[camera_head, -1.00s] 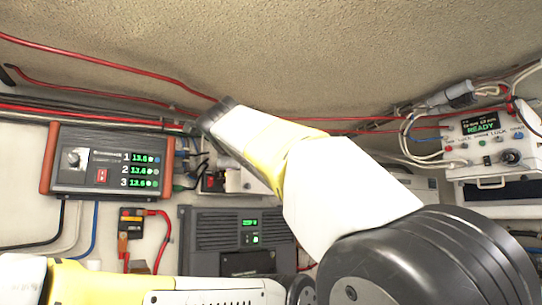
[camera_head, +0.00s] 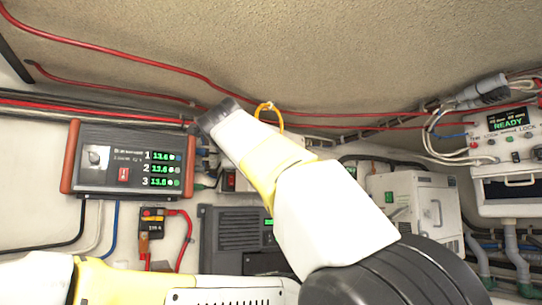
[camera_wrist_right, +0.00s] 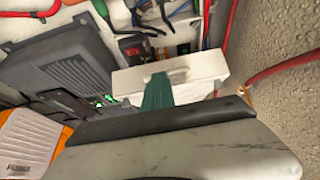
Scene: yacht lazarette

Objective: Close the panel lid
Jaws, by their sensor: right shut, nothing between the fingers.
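A white lid-like panel (camera_wrist_right: 205,78) with a small grip notch shows in the right wrist view, just beyond my right fingers. It belongs to or stands beside a small unit with a red switch (camera_wrist_right: 130,46). In the head view that unit (camera_head: 229,181) is mostly hidden behind my right forearm. I cannot tell the lid's exact angle. My right gripper (camera_wrist_right: 158,88) is shut and empty, its teal fingers in front of the white panel; contact is unclear. In the head view its dark wrist end (camera_head: 216,114) is high at centre-left. My left arm crosses the bottom; its gripper is not in view.
A display unit with red sides (camera_head: 130,160) is at left, and a dark grey charger (camera_head: 235,235) is below centre. A white box with a handle (camera_head: 415,205) and a READY unit (camera_head: 508,145) are at right. Red cables (camera_head: 120,62) and an orange loop (camera_head: 268,108) hang near my right wrist.

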